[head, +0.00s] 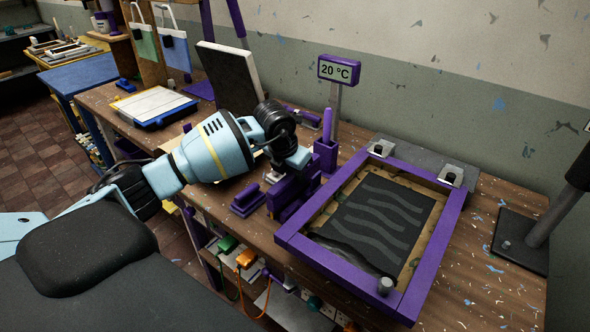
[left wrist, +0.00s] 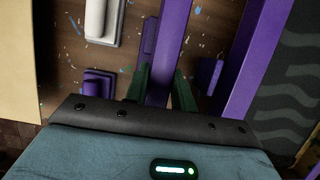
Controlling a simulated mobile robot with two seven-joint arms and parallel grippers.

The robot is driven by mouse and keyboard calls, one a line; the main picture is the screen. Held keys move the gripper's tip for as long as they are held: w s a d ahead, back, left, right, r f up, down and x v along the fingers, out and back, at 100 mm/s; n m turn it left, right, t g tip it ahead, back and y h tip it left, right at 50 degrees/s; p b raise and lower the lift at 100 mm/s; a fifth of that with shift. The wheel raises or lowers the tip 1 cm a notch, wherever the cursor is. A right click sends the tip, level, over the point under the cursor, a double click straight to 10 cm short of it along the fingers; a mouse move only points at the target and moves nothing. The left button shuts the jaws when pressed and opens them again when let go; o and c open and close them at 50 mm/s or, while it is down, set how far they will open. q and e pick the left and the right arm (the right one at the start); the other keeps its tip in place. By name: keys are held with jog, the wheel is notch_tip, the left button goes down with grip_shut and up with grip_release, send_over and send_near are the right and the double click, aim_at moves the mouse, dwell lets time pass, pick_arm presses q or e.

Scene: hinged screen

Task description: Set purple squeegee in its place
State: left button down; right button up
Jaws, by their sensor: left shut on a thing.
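My left gripper (head: 291,176) comes down beside the hinged screen, low over the bench. In the left wrist view its dark green fingers (left wrist: 162,92) are shut on a long purple bar, which I take for the purple squeegee (left wrist: 170,45). In the head view the purple squeegee (head: 288,196) shows only partly below the gripper, among other purple parts. I cannot tell whether it touches the bench. The hinged screen's purple frame (head: 432,262) lies just to the right, around a dark wavy-patterned panel (head: 375,222). My right gripper is not in view.
A low purple block (head: 247,201) sits left of the gripper. A purple cup (head: 326,157) with an upright stick and a temperature sign (head: 339,69) stand behind.

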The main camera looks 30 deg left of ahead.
pick_arm(q)
jog(key=shift+f, duration=1)
jog(key=c, duration=1.1)
grip_release()
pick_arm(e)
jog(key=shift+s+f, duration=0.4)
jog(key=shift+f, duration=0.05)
pick_arm(q)
jog(key=shift+s+r, duration=0.1)
jog(key=shift+r, duration=0.25)
jog(key=v, duration=0.7)
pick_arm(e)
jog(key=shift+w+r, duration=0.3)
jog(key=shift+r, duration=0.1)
